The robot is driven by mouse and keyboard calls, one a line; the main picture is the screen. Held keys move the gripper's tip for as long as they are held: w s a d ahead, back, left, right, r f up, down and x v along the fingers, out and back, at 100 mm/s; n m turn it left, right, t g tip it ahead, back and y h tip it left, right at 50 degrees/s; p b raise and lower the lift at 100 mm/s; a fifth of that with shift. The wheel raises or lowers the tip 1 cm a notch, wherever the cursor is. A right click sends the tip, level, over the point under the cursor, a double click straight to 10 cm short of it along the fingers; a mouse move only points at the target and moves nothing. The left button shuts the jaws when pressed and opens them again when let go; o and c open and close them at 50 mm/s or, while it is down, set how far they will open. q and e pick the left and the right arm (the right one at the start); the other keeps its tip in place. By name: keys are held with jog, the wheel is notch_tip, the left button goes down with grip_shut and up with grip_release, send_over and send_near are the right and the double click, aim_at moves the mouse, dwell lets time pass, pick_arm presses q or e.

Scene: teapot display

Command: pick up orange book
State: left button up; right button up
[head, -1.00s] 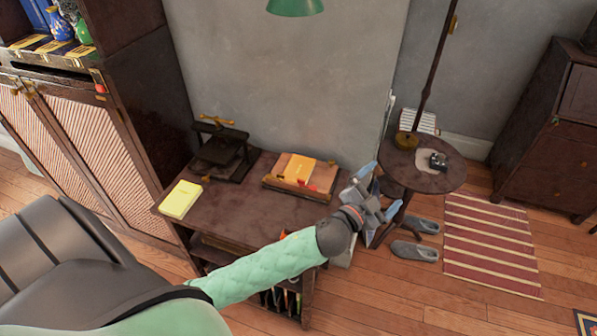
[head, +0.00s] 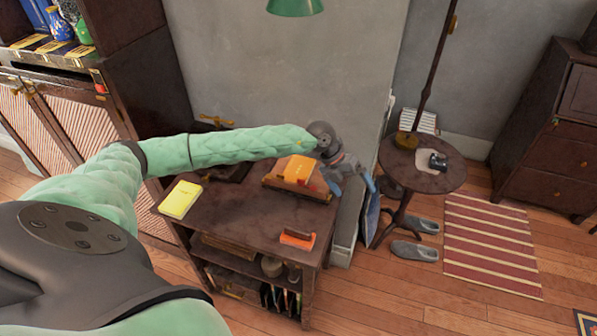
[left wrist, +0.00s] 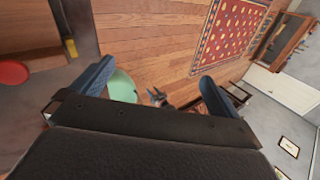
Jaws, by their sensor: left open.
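The orange book (head: 300,168) lies on a low wooden stand (head: 312,195) at the back right of the dark table (head: 235,215). My left gripper (head: 352,185) is open and empty, just right of the book and stand, near the table's right edge, with its blue fingers pointing down and right. The same open fingers show in the left wrist view (left wrist: 157,75), which does not show the book. A green shape and a small forked shape (left wrist: 158,97) beyond them look like my right arm and gripper, too small to read.
A yellow book (head: 180,198) lies at the table's left. An orange-and-dark object (head: 297,238) is at its front right. A round side table (head: 422,172) with a lamp pole stands to the right. The wall is close behind. The table's middle is clear.

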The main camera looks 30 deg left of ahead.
aim_at(297, 171)
pick_arm(q)
jog(key=a+y, duration=0.2)
jog(key=a, duration=0.4)
jog(key=w+a+n+y, duration=0.1)
jog(key=a+y, duration=0.1)
jog(key=a, duration=0.5)
jog(key=w+a+r+g+y, duration=0.1)
jog(key=a+y, duration=0.2)
jog(key=a, duration=0.4)
jog(key=shift+w+a, duration=0.15)
jog(key=shift+a, duration=0.05)
jog(key=shift+a+f+n, duration=0.1)
jog(key=shift+f+n, duration=0.1)
jog(key=shift+n, duration=0.1)
jog(key=shift+f+p, duration=0.3)
jog(key=shift+p, duration=0.1)
jog(key=shift+f, duration=0.65)
jog(key=f+p, duration=0.3)
jog(key=shift+w+a+f, duration=0.1)
jog(key=shift+a+f, duration=0.15)
jog(key=shift+f, duration=0.85)
pick_arm(e)
notch_tip(297, 171, down, 11)
jog(key=s+d, duration=0.2)
jog(key=shift+s+d, duration=0.25)
jog(key=shift+d, duration=0.15)
pick_arm(q)
jog(key=c, duration=1)
pick_arm(e)
jog(key=shift+w+r, duration=0.1)
